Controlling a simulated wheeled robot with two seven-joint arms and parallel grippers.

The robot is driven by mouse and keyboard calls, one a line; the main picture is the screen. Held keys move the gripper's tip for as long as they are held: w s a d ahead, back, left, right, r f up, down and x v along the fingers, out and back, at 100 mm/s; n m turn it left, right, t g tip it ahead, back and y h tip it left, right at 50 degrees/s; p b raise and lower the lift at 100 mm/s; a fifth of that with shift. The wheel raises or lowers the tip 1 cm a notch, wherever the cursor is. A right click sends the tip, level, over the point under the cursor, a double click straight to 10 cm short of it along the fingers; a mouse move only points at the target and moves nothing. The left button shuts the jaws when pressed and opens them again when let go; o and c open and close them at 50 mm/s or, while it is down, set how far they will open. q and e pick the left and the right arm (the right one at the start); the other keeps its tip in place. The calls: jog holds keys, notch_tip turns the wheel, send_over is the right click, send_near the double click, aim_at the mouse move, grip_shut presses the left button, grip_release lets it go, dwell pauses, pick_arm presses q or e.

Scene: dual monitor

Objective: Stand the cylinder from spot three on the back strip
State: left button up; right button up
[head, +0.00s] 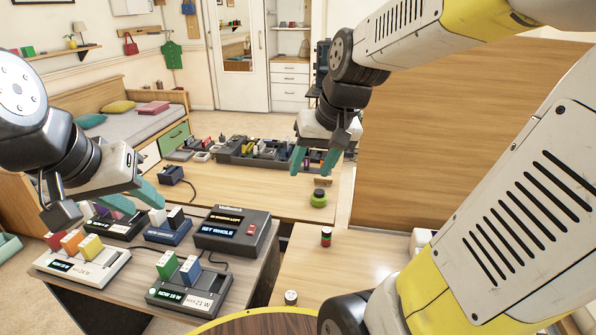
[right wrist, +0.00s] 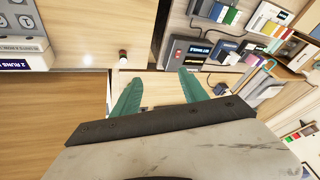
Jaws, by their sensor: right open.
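A small dark cylinder with red and green bands (head: 326,237) stands upright on the wooden table at centre right. A short pale-topped cylinder (head: 291,297) stands nearer the front edge. I cannot read spot numbers or tell which surface is the back strip. My right gripper (head: 314,160) is open and empty, above the table and behind the banded cylinder; its teal fingers also show in the right wrist view (right wrist: 157,92). My left gripper (head: 135,197) looks open and empty above the devices at left.
A dark device with a lit display (head: 233,229) and several block holders, such as a white one (head: 82,268), fill the left table. A squat green object (head: 319,198) is on the far table. A dark rack with several items (head: 262,160) stands behind. A wooden panel (head: 450,130) blocks the right.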

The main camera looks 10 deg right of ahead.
jog(key=s+a+r+n+t, duration=0.1)
jog(key=s+a+r, duration=0.1)
jog(key=s, duration=0.6)
jog(key=shift+s+a+r+t, duration=0.25)
jog(key=shift+s+a+t, duration=0.05)
jog(key=shift+t, duration=0.1)
